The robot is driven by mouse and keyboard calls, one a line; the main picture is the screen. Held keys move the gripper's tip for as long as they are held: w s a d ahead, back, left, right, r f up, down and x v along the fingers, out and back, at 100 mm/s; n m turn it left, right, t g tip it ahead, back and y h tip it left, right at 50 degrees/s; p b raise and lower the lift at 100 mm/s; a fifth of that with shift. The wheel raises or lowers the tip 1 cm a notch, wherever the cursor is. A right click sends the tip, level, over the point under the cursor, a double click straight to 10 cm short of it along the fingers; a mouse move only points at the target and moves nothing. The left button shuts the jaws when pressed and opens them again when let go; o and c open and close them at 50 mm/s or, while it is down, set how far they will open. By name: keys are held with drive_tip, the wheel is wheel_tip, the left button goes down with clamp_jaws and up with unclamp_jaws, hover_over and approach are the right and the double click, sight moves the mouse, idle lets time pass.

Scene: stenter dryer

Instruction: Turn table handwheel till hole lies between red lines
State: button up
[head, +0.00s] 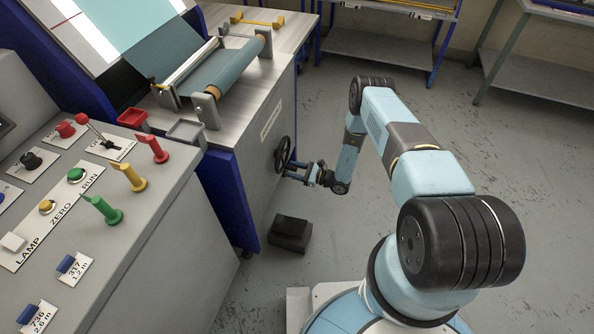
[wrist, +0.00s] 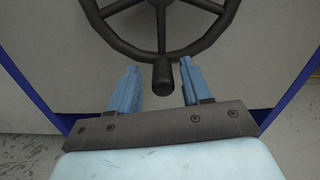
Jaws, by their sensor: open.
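The black table handwheel (head: 283,154) is on the side of the machine table, facing my arm. In the wrist view the lower part of the handwheel (wrist: 160,48) shows, with its spokes and a dark handle knob (wrist: 163,77) at the bottom of the rim. My gripper (head: 292,171) is at the wheel's lower edge. In the wrist view my gripper (wrist: 160,80) is open, with one blue finger on each side of the knob. A gap shows between each finger and the knob.
A control desk (head: 180,215) with coloured pegs and buttons stands at the left. A dark block (head: 290,233) lies on the floor below the wheel. A teal roll (head: 228,68) lies on the table top. The floor (head: 500,150) to the right is clear.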

drive_tip(key=shift+c, duration=0.5)
clamp_jaws()
